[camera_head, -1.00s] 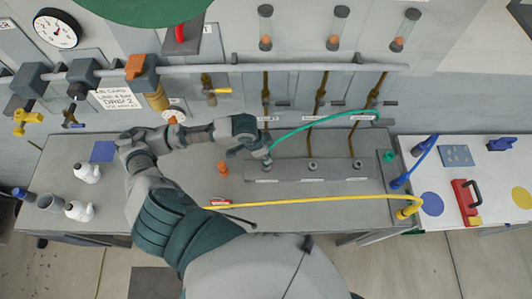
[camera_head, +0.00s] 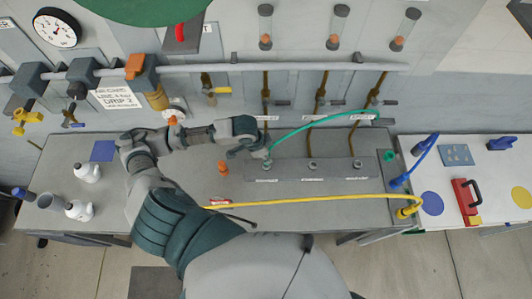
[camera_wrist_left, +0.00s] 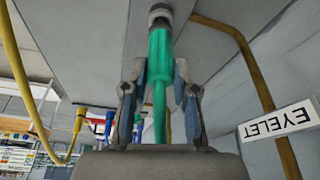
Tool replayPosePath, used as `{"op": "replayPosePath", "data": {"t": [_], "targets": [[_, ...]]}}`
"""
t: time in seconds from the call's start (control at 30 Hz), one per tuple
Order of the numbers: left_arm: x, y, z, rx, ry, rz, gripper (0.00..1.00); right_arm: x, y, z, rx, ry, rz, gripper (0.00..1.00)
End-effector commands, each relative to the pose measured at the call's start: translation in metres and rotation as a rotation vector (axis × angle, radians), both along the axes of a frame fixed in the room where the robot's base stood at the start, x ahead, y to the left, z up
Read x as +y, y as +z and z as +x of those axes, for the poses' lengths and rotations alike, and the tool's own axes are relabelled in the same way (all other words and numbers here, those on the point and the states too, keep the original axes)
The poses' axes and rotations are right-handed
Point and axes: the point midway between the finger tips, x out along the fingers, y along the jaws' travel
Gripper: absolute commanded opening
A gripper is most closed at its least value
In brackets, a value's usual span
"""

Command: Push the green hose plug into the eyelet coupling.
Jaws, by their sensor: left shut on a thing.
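My left gripper (camera_head: 262,154) is over the left end of the grey block on the bench. In the left wrist view its two fingers (camera_wrist_left: 160,88) are shut on the green hose plug (camera_wrist_left: 160,52), one on each side. The plug's front end meets the grey metal ring of the eyelet coupling (camera_wrist_left: 160,16), in line with it. I cannot tell how deep it sits. In the head view the coupling (camera_head: 267,163) is just below the gripper, and the plug is mostly hidden. The green hose (camera_head: 320,122) arcs right from the gripper. My right gripper is not in view.
Two other couplings (camera_head: 312,165) stand to the right on the block. An orange fitting (camera_head: 222,167) stands left of it. A yellow hose (camera_head: 310,199) crosses the bench's front. An eyelet label (camera_wrist_left: 277,122) and a brown pipe (camera_wrist_left: 255,75) are right of the gripper.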

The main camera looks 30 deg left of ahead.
Motion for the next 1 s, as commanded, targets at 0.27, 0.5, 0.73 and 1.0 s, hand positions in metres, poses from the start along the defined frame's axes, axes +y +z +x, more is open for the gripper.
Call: {"op": "replayPosePath", "data": {"t": [0.27, 0.5, 0.73, 1.0], "targets": [[0.0, -0.006, 0.0, 0.001, 0.001, -0.001, 0.0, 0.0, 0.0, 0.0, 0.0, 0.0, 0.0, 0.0], [0.0, -0.011, 0.0, 0.0, 0.001, 0.0, 0.0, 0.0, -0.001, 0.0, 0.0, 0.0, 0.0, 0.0], [0.0, -0.015, 0.0, 0.0, 0.0, 0.0, 0.0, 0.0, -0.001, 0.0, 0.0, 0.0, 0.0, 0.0], [0.0, -0.018, 0.0, 0.0, 0.0, 0.0, 0.0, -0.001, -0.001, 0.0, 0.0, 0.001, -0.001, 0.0]]}}
